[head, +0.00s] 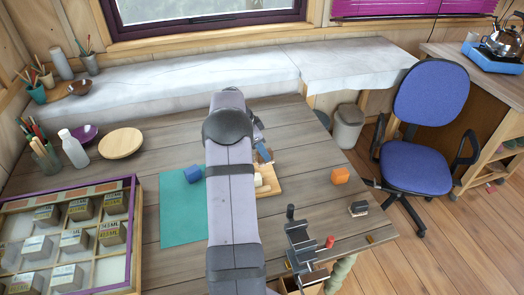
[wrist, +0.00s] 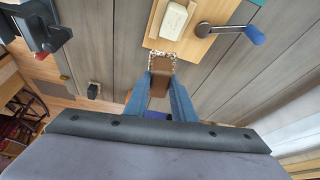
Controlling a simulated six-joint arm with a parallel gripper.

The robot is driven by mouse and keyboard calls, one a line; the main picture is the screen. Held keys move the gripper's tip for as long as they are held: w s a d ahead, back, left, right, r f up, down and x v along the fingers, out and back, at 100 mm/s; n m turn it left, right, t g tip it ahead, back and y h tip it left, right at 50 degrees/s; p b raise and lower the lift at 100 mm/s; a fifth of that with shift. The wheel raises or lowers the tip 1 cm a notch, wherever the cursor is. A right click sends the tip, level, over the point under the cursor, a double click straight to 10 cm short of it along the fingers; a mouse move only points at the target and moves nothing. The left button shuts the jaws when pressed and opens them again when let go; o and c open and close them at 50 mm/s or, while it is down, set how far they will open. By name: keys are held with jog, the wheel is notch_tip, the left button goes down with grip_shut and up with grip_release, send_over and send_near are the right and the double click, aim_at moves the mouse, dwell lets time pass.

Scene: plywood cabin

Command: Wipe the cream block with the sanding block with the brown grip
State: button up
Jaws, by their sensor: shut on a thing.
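The cream block (wrist: 174,20) sits on a wooden board (wrist: 200,47) on the bench. In the head view the cream block (head: 259,181) shows just right of my arm. My gripper (wrist: 160,75) is shut on the sanding block with the brown grip (wrist: 159,83), whose speckled end points towards the board. In the wrist view the sanding block appears just below the cream block, with a visible gap between them. Its height above the board is hard to tell.
A crank with a blue handle (wrist: 252,35) is on the board beside the cream block. A vise (head: 300,250) stands at the bench's front edge. An orange block (head: 340,176) and another dark-gripped block (head: 358,208) lie to the right.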

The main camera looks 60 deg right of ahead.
aim_at(263, 162)
jog(key=shift+f, duration=0.1)
jog(key=shift+f+b, duration=1.75)
jog(key=shift+f, duration=1.7)
jog(key=shift+w+a+f, duration=0.1)
jog(key=shift+f, duration=0.4)
jog(key=shift+w+a+p, duration=0.8)
jog(key=shift+w+a, duration=1.3)
jog(key=shift+w, duration=0.15)
jog(key=shift+c, duration=0.3)
jog(key=shift+s+d+f, duration=0.1)
jog(key=shift+s+d, duration=0.2)
jog(key=shift+s, duration=0.05)
jog(key=s+d+r, duration=0.1)
jog(key=s+d, duration=0.1)
jog(key=s+d+r, duration=0.1)
jog(key=s+d, duration=0.1)
jog(key=shift+r, duration=0.3)
jog(key=shift+a+r+p, duration=0.1)
jog(key=shift+r+p, duration=1.1)
jog(key=shift+r, duration=1.7)
